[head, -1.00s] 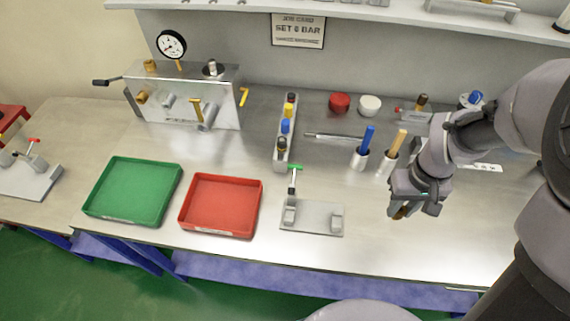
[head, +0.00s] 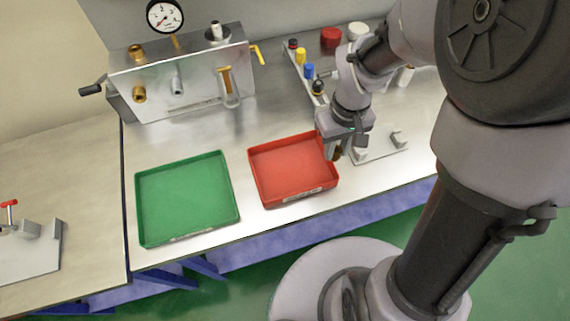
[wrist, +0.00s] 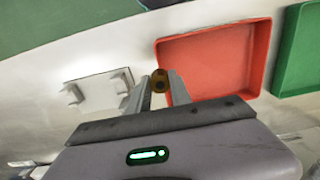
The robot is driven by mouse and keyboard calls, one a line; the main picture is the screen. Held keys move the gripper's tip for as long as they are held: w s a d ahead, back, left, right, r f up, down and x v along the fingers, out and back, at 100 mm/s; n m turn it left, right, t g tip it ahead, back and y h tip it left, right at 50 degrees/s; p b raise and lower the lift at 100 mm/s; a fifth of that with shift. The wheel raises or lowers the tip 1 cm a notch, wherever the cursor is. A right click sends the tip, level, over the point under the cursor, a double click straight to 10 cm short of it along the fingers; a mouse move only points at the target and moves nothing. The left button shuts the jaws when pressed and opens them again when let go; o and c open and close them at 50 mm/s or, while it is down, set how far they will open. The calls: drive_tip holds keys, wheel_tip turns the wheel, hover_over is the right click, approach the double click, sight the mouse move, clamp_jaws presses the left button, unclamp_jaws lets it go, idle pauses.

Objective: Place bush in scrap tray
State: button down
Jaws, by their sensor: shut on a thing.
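My gripper (head: 336,152) is shut on a small brass-brown bush (wrist: 160,81), which sits between the fingertips in the wrist view. In the head view the gripper is at the right edge of the red tray (head: 262,188), between it and a grey fixture plate; the bush is mostly hidden there. The red tray looks empty and also shows in the wrist view (wrist: 222,55). A green tray (head: 141,215) lies to its left and looks empty. I cannot read the tray labels, so I cannot tell from them which is the scrap tray.
The grey fixture plate (head: 385,152) lies just right of the gripper. A metal test block (head: 185,88) with a gauge (head: 165,16) stands behind the trays. A rack (head: 303,72) with coloured parts stands behind the gripper. The bench front edge is close to the trays.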

drive_tip(key=a, duration=0.3)
drive_tip(key=a+f+b, duration=0.1)
drive_tip(key=a, duration=0.2)
drive_tip(key=a+b, duration=0.1)
drive_tip(key=a, duration=0.3)
drive_tip(key=shift+w+a+f, duration=0.1)
drive_tip(key=shift+f, duration=0.05)
wheel_tip(320, 180, down, 3)
drive_tip(key=shift+f+b, duration=0.2)
drive_tip(key=shift+b, duration=0.75)
drive_tip(key=shift+r, duration=0.15)
drive_tip(key=c, duration=1.2)
unclamp_jaws()
drive_tip(key=shift+f, duration=0.2)
drive_tip(key=shift+o, duration=0.2)
